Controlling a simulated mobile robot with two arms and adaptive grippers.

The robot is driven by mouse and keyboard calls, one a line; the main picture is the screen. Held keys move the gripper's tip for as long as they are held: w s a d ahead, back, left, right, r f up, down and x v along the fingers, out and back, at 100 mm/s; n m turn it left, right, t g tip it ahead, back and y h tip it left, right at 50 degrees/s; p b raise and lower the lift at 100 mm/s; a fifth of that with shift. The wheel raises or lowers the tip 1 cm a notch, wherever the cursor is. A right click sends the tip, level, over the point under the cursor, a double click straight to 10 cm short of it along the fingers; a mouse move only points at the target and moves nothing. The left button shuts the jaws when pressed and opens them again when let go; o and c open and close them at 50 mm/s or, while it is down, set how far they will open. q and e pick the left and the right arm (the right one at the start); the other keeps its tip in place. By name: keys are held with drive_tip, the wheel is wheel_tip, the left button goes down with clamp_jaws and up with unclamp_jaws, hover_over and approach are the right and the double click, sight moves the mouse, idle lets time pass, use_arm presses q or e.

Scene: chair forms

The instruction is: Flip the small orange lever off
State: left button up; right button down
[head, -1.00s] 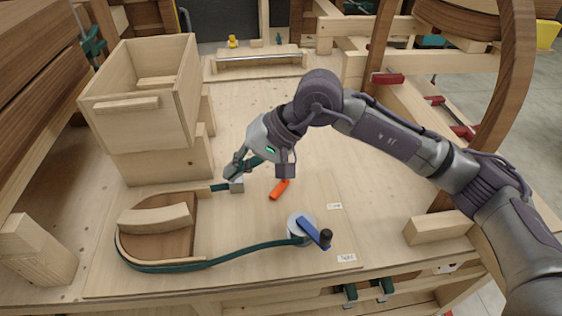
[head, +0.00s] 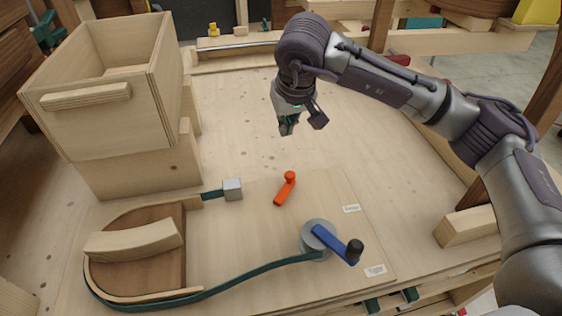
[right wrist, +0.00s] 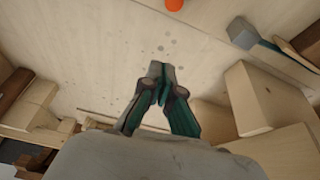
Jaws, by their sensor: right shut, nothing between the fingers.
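The small orange lever (head: 285,188) lies on the light wooden board, in the middle of the head view, its round knob at the upper end. A bit of orange (right wrist: 174,5) shows at the top edge of the right wrist view. My right gripper (head: 287,130) is above the table, behind the lever and apart from it. In the right wrist view its fingertips (right wrist: 161,75) are together with nothing between them. My left gripper is in neither view.
A blue crank handle (head: 338,244) with a black knob sits on a grey hub right of a green strap (head: 215,290). A grey block (head: 232,190) stands left of the lever. A wooden box (head: 105,95) stands at the left. The board behind the lever is clear.

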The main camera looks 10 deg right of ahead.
sight(285, 188)
drive_tip(key=p+x, duration=0.1)
drive_tip(key=x, duration=0.2)
drive_tip(key=p+x, duration=0.1)
drive_tip(key=x, duration=0.2)
drive_tip(key=p+x, duration=0.1)
drive_tip(key=x, duration=0.2)
drive_tip(key=shift+s+f, duration=0.2)
drive_tip(key=shift+f, duration=0.2)
drive_tip(key=s+p, duration=0.1)
drive_tip(key=s, duration=0.2)
drive_tip(key=shift+s+d+f+p, duration=0.1)
drive_tip(key=shift+d+f+p, duration=0.05)
drive_tip(key=shift+p, duration=0.25)
drive_tip(key=shift+s, duration=0.3)
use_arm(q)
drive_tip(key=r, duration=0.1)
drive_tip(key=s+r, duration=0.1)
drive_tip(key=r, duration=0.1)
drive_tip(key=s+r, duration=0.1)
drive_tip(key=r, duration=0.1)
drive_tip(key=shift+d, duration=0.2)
use_arm(e)
drive_tip(key=shift+w+f, duration=0.1)
drive_tip(key=shift+f, duration=0.05)
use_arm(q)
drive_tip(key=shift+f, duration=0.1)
